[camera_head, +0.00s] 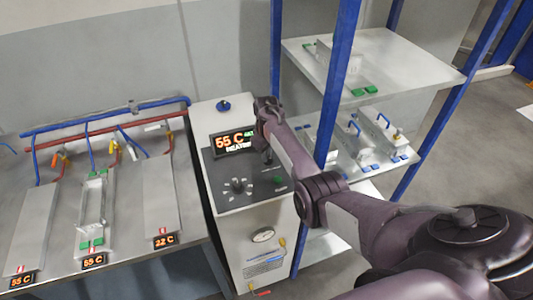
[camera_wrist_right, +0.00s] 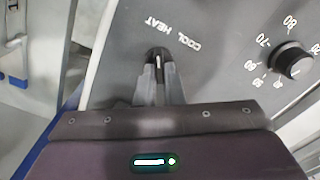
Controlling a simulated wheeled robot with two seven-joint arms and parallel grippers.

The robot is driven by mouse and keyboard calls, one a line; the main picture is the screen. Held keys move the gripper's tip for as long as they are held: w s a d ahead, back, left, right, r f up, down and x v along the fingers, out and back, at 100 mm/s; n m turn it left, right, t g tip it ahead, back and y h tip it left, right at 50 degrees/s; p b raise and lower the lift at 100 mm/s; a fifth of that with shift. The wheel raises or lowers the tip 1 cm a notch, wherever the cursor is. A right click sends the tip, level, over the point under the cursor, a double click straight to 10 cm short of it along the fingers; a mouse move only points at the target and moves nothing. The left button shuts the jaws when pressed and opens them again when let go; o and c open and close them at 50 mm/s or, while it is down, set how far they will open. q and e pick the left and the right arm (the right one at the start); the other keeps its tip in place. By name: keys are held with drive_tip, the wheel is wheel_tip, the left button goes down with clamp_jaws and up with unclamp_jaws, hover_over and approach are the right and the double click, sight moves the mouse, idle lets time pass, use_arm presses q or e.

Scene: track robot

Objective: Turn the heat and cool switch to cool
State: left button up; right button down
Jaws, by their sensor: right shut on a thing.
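The heat and cool switch (camera_wrist_right: 157,57) is a small dark knob with a white mark, on a grey control panel beside the printed words COOL and HEAT. In the wrist view its mark points up, roughly toward HEAT. My right gripper (camera_wrist_right: 159,80) is shut on this knob, one finger on each side. In the head view my right gripper (camera_head: 267,156) reaches down to the panel (camera_head: 217,181) and the arm hides the switch. The display (camera_head: 235,143) above the panel reads 55 C and what looks like HEATING. My left gripper is not in view.
A numbered dial (camera_head: 238,187) and a green button (camera_head: 279,180) sit close to the switch; the dial also shows in the wrist view (camera_wrist_right: 292,60). A blue-post shelf (camera_head: 335,90) stands close to the right arm. A bench (camera_head: 50,225) with plates and pipes is left.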

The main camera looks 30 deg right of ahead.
drive_tip(key=m, duration=0.2)
drive_tip(key=shift+d+r+m, duration=0.1)
drive_tip(key=shift+m, duration=0.2)
drive_tip(key=m+p, duration=0.1)
drive_tip(key=m, duration=0.2)
drive_tip(key=shift+d, duration=0.1)
drive_tip(key=m, duration=0.4)
drive_tip(key=shift+d, duration=0.1)
drive_tip(key=shift+d+m, duration=0.1)
drive_tip(key=shift+m, duration=1.8)
drive_tip(key=c, duration=1.5)
unclamp_jaws()
drive_tip(key=shift+s, duration=0.1)
drive_tip(key=shift+c, duration=0.2)
wheel_tip(320, 180, up, 8)
